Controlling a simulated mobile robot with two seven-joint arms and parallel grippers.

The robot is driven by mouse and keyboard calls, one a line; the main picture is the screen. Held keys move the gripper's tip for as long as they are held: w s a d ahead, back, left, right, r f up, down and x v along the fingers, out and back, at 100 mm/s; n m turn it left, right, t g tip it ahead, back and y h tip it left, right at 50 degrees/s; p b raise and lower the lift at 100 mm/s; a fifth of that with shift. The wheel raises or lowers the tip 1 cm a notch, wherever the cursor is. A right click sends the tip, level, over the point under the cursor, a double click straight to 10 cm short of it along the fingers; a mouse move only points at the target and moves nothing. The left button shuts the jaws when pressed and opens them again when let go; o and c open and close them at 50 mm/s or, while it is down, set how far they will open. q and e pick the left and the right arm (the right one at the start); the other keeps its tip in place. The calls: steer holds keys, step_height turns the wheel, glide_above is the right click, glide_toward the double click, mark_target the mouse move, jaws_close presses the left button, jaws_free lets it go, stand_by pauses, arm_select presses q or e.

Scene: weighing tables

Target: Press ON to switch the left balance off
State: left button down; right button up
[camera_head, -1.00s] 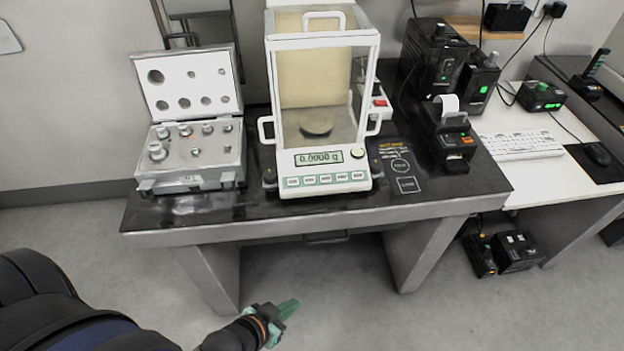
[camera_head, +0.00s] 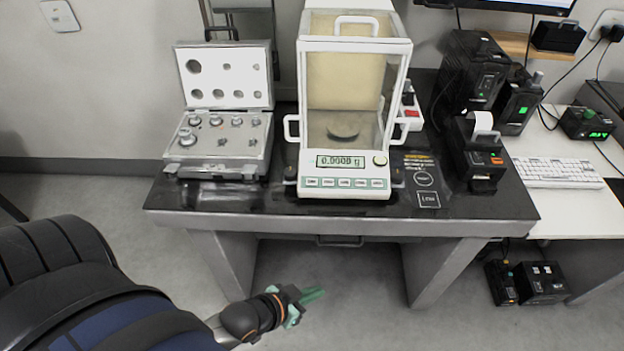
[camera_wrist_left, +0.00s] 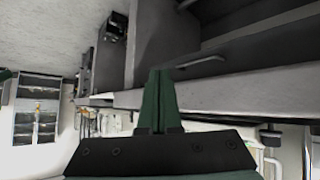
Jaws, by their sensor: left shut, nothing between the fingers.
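The left balance (camera_head: 350,190) is a white weighing balance with a glass draft shield, standing on the black-topped table. Its display (camera_head: 343,161) is lit and reads 0.0000 g. A row of several buttons (camera_head: 343,183) runs below the display; their labels are too small to read. My right gripper is not in view.
An open case of weights (camera_head: 222,150) stands left of the balance. A small printer (camera_head: 480,155) and black boxes stand to its right. The table's front edge (camera_head: 340,227) lies between my left gripper and the balance. A white desk with a keyboard (camera_head: 555,172) is at the right.

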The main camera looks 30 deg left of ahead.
arm_select(q)
steer(key=w+a+r+p, duration=0.1)
steer(key=w+a+r, duration=0.3)
steer(key=r, duration=0.3)
steer(key=w+a+r+h+p, duration=0.1)
steer(key=w+a+r, duration=0.2)
steer(key=w+r, duration=0.2)
steer(key=w+a+r+h+p, duration=0.1)
steer(key=w+a+r, duration=0.3)
steer(key=r, duration=0.6)
steer(key=shift+w+a+r+p, duration=0.2)
steer(key=shift+w+a+p, duration=0.15)
steer(key=shift+w, duration=0.4)
steer(key=shift+f, duration=0.1)
steer(key=b, duration=0.6)
glide_above(312, 182)
steer(key=s, duration=0.3)
step_height(312, 182, down, 6)
steer(key=shift+w+f+b, duration=0.2)
steer(key=shift+f+b, duration=0.25)
steer(key=shift+f, duration=0.05)
steer(key=shift+w+f+b, duration=0.15)
steer(key=shift+f+b, duration=0.3)
steer(key=shift+f, duration=0.05)
steer(key=shift+f, duration=0.2)
